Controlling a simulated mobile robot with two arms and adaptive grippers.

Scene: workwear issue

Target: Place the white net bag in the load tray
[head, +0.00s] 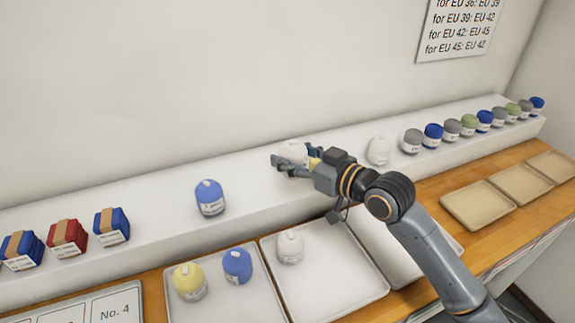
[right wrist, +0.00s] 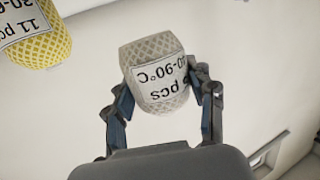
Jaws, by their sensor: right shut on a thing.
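A white net bag (head: 293,151) with a printed label is between the fingers of my right gripper (head: 284,164), at the long white ledge. In the right wrist view the bag (right wrist: 155,68) sits between both fingers of the gripper (right wrist: 165,97), which is shut on it. Another white bag (head: 378,151) stands on the ledge to the right. A third white bag (head: 290,247) is in the middle pale tray (head: 335,290). I cannot tell which tray is the load tray. My left gripper is out of view.
The left pale tray (head: 227,308) holds a yellow bag (head: 189,282) and a blue bag (head: 237,266). A right tray (head: 385,252) is partly behind my arm. Several bags line the ledge (head: 160,200). A yellow bag (right wrist: 35,35) shows in the wrist view. Tan trays (head: 478,206) look empty.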

